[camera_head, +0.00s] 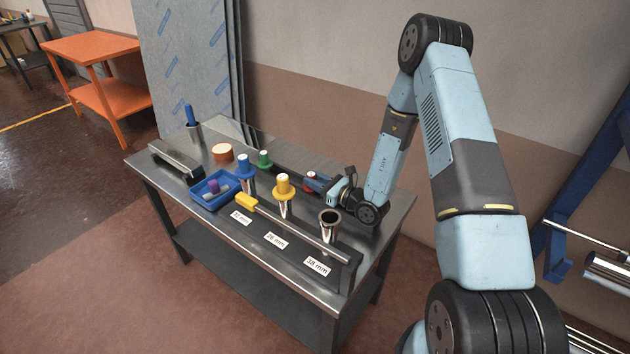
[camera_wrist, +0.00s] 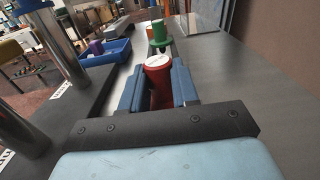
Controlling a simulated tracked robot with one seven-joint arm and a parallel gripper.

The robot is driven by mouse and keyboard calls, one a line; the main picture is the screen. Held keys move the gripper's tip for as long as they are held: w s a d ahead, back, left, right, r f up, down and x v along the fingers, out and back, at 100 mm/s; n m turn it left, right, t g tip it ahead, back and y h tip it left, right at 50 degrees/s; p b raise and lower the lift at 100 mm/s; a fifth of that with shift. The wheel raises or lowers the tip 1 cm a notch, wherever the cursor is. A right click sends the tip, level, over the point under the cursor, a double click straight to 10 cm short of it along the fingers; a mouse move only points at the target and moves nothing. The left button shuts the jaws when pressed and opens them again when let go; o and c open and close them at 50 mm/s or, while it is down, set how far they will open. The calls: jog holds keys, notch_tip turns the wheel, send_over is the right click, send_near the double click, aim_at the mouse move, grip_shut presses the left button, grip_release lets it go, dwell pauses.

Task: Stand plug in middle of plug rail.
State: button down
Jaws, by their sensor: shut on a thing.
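My gripper (camera_head: 318,184) is shut on a red plug (camera_head: 310,176) with a pale top, over the back of the table. In the wrist view, the red plug (camera_wrist: 160,80) is upright between the blue fingers of my gripper (camera_wrist: 159,88). A dark strip, apparently the plug rail (camera_head: 286,169), runs along the back between the green plug (camera_head: 264,159) and my gripper. The green plug also shows beyond the red one in the wrist view (camera_wrist: 159,38). The red plug's bottom is hidden, so I cannot tell whether it touches the rail.
In front, a blue plug (camera_head: 244,164) and a yellow plug (camera_head: 283,187) sit in metal tubes; another tube (camera_head: 329,222) is open. A yellow-handled rod (camera_head: 300,228) lies along the front.

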jog(key=c, duration=0.8)
grip_release()
jog(key=shift+c, duration=0.2)
jog(key=v, duration=1.2)
jog(key=shift+r, duration=0.1)
jog(key=s+a+r+n+g, duration=0.2)
jog(key=s+r+n+g, duration=0.5)
jog(key=r, duration=0.4)
jog(key=s+a+r+n+g, duration=0.2)
jog(key=s+r+n+g, duration=0.4)
jog(key=r+n, duration=0.4)
jog(key=s+d+r+n+t+h, duration=0.3)
jog(key=s+d+r+n+h, duration=0.1)
jog(key=s+d+r+h, duration=0.2)
jog(key=s+d+r+n+t+h, duration=0.4)
jog(key=s+d+r+h, duration=0.2)
jog(key=r, duration=0.5)
jog(key=d+h, duration=0.2)
jog(key=d, duration=0.1)
jog(key=shift+s+d+r+n, duration=0.2)
jog(key=shift+s+n, duration=0.15)
jog(key=shift+n, duration=0.05)
